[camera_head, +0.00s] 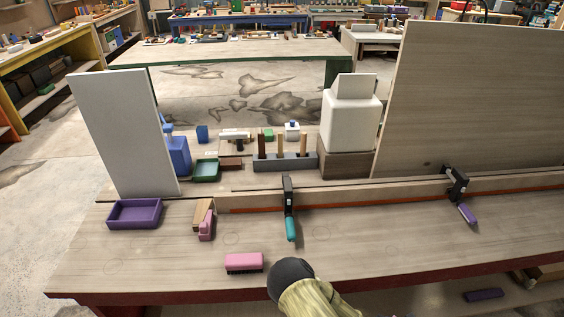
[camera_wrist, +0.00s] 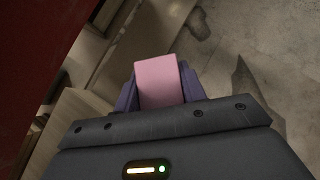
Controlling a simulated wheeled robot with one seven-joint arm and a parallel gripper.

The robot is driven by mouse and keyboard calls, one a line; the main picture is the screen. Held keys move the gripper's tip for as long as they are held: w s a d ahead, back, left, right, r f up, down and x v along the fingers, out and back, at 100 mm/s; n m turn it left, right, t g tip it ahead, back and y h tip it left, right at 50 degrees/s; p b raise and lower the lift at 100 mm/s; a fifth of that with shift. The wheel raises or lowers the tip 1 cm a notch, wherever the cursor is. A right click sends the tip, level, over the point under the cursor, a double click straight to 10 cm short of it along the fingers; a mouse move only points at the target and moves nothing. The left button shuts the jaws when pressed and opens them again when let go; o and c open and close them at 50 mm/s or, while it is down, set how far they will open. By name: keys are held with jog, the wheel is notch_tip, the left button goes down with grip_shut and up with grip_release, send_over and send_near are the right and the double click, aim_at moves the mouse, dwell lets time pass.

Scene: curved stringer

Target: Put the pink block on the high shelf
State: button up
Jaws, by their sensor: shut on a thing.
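The pink block (camera_wrist: 157,75) shows in the wrist view between the two purple fingers of my gripper (camera_wrist: 159,86). My gripper is shut on it. The block's far end sticks out past the fingers, above a grey stained floor and beside pale boards. The block and the fingers do not show in the head view, where only my dark, rounded arm part shows at the bottom edge of the workbench (camera_head: 150,262). I cannot tell which surface is the high shelf.
A pink brush (camera_head: 244,260) lies near the bench's front edge. A purple tray (camera_head: 135,213), a pink piece (camera_head: 207,226) and two clamps (camera_head: 289,205) are farther back. A pale upright board (camera_head: 122,135) stands left. The bench's red edge (camera_wrist: 35,45) is close in the wrist view.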

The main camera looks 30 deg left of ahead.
jog(key=shift+s+d+f+n+y, duration=0.15)
jog(key=shift+d+n+y, duration=0.35)
jog(key=shift+d, duration=0.45)
jog(key=shift+w+d+f+n+y, duration=0.1)
jog(key=shift+d+f+n+y, duration=0.2)
jog(key=shift+d+n, duration=0.5)
jog(key=shift+s+d+f+n+y, duration=0.1)
jog(key=shift+d+n+y, duration=0.35)
jog(key=shift+d, duration=0.6)
